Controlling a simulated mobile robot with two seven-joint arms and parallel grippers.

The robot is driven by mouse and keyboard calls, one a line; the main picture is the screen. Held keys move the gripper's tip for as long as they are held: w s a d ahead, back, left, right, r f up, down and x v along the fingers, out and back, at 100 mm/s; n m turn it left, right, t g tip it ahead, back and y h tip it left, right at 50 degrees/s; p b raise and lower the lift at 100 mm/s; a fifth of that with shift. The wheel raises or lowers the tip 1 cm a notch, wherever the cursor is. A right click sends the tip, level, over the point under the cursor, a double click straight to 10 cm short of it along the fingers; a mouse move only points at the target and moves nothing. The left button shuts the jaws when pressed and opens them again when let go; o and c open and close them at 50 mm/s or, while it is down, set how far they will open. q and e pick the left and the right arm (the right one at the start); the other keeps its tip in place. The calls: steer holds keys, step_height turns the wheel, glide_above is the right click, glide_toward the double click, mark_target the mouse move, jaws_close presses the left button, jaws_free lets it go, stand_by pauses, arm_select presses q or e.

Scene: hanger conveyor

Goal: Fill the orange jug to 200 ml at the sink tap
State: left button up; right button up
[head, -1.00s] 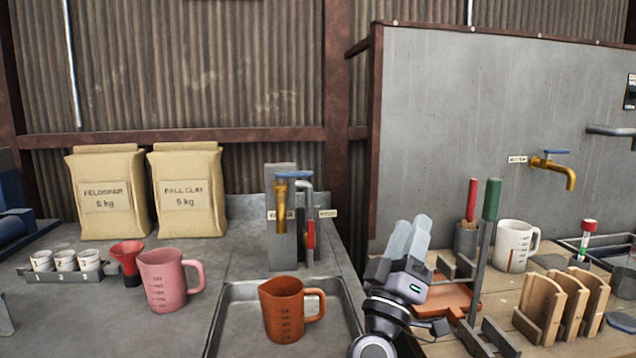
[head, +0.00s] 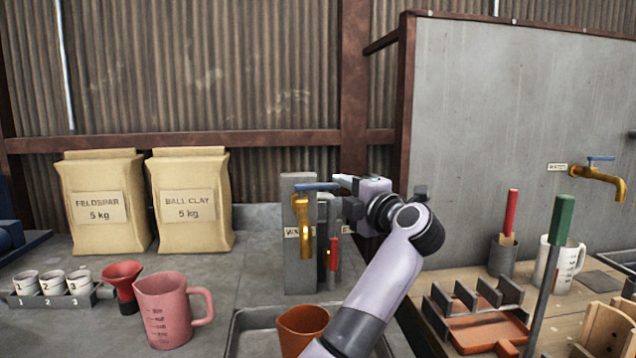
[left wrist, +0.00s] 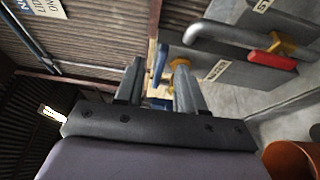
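The orange jug (head: 301,322) stands upright in the grey sink tray (head: 240,328), below and in front of a brass tap (head: 303,222). My arm covers its lower right, so its scale and water level are hidden. The jug's edge also shows in the left wrist view (left wrist: 292,160). The tap has a blue lever (head: 316,187) pointing right; no water stream shows. My left gripper (head: 342,182) is at the lever's free end. In the left wrist view, its two fingers (left wrist: 160,88) are apart, with the blue lever (left wrist: 161,62) seen between them; contact is unclear.
A grey spout with a red handle (head: 333,252) stands close beside the brass tap. A pink jug (head: 168,312) and red funnel (head: 123,283) are at left. Another brass tap (head: 601,180) is on the right panel.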

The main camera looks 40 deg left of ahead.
mark_target(331, 187)
arm_select(q)
steer(key=shift+w+a, duration=0.1)
steer(key=shift+a, duration=0.35)
steer(key=p+x, duration=0.1)
steer(key=x, duration=0.5)
steer(key=shift+a+f, duration=0.15)
steer(key=shift+a, duration=0.15)
jaws_close()
